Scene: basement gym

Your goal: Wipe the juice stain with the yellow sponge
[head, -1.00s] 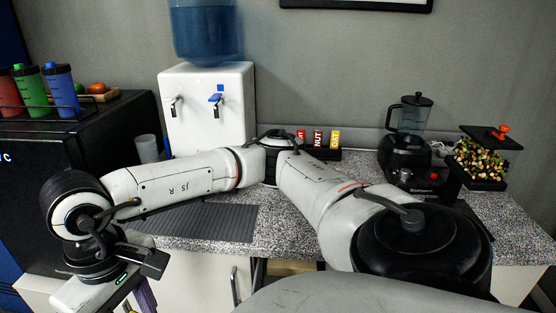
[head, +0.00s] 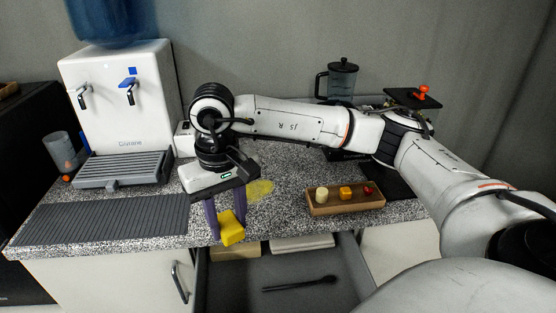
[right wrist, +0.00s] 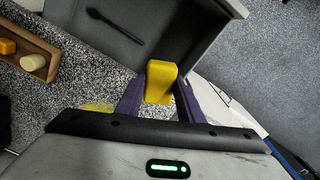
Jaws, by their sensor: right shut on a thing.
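My right gripper (head: 227,220) is shut on the yellow sponge (head: 232,231), with its purple fingers on either side of it. The sponge is held near the counter's front edge, above the open drawer's left end. The right wrist view also shows the sponge (right wrist: 160,82) between the fingers (right wrist: 155,95). The juice stain (head: 260,188) is a yellow patch on the speckled counter, just right of and behind the gripper in the head view. Part of the stain (right wrist: 97,107) shows at the left in the right wrist view. My left gripper is not in view.
An open drawer (head: 330,298) with a dark utensil (head: 300,284) juts out below the counter. A wooden tray (head: 345,206) with small food pieces stands right of the stain. A ribbed dark mat (head: 105,222) and a white water dispenser (head: 125,100) are at the left.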

